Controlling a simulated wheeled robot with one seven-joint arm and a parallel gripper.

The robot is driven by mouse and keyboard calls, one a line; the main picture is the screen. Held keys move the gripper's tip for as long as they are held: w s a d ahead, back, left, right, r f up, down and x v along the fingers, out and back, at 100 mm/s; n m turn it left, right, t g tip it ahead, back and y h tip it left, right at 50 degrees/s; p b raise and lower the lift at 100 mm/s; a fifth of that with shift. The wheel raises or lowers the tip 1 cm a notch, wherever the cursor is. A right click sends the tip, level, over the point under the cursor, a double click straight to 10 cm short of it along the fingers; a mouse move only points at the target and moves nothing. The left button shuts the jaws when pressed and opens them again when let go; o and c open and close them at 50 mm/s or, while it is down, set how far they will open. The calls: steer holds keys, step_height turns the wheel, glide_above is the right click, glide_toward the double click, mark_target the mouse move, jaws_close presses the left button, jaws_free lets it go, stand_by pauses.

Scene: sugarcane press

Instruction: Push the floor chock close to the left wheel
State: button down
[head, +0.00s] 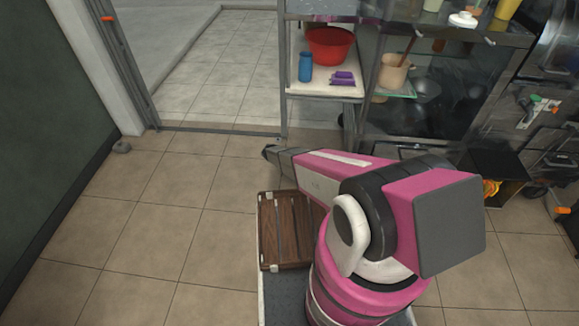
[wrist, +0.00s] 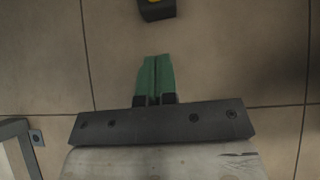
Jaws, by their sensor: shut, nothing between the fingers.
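My gripper (wrist: 156,60) shows in the wrist view with its green fingers together, shut and empty, above the tiled floor. A dark block with a yellow-orange patch (wrist: 157,10), which looks like the floor chock, lies ahead of the fingertips at the top edge. A gap of bare floor shows between them, and the block is partly cut off. I cannot make the chock out in the head view. A dark wheel (head: 343,120) shows in part low beside the cart, behind my arm. My fingers cannot be made out in the head view.
The steel-framed cart (head: 325,93) holds a red bowl (head: 331,45), a blue bottle (head: 305,66) and purple items. A small grey object (head: 121,146) sits by the door post. Floor at the left is clear.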

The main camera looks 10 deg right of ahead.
steer(key=x, duration=0.5)
steer(key=shift+s+d, duration=0.25)
steer(key=shift+d, duration=1.75)
